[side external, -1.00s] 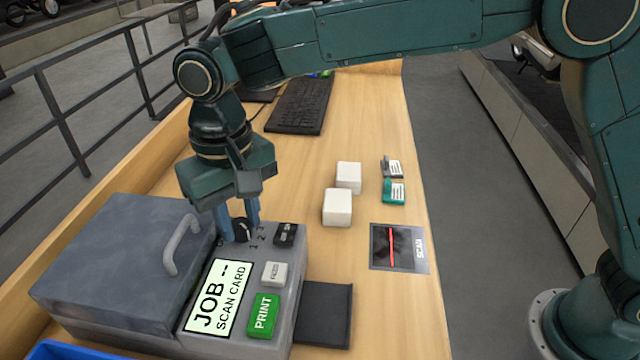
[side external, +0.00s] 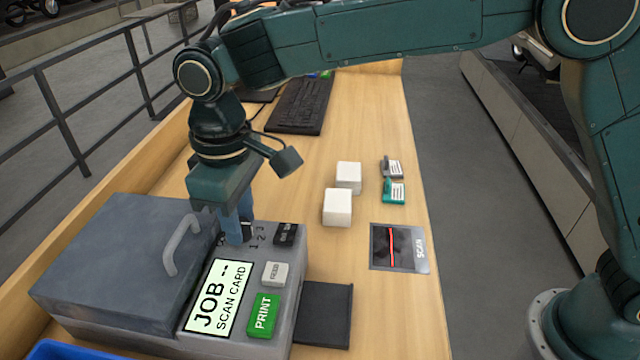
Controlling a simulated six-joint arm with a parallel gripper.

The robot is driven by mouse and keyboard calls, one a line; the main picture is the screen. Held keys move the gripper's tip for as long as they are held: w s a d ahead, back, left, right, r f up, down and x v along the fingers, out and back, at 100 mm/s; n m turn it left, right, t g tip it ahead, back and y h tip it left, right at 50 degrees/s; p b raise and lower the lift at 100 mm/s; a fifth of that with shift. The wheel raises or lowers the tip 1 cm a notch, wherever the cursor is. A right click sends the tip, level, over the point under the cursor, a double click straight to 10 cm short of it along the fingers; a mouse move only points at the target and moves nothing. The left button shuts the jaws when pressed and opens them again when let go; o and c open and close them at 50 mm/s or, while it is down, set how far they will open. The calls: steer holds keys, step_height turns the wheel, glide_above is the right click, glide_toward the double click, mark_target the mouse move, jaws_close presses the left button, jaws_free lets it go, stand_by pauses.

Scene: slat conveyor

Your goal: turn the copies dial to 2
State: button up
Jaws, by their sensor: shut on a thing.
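The copies dial (side external: 246,230) is a small black knob on the grey printer's top panel, beside the printed marks 1, 2 and 3. My gripper (side external: 239,236) points down over it, and its blue-grey fingers are shut on the dial. The fingers hide most of the dial, so I cannot tell which number it points at. The printer (side external: 285,325) has a display (side external: 214,298) reading "JOB -- SCAN CARD", a green PRINT button (side external: 263,315), a white FEED button (side external: 275,273) and a black switch (side external: 286,234).
A grey lid with a handle (side external: 182,245) stands close left of my gripper. Two white blocks (side external: 338,207), two small cards on holders (side external: 393,191) and a SCAN pad (side external: 399,248) lie to the right. A keyboard (side external: 299,105) is at the back. A blue bin (side external: 65,351) shows at the bottom left.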

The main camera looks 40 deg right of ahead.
stand_by(0.3)
steer(key=o, duration=1)
steer(key=shift+r, duration=0.15)
step_height(320, 180, up, 14)
steer(key=shift+f, duration=0.25)
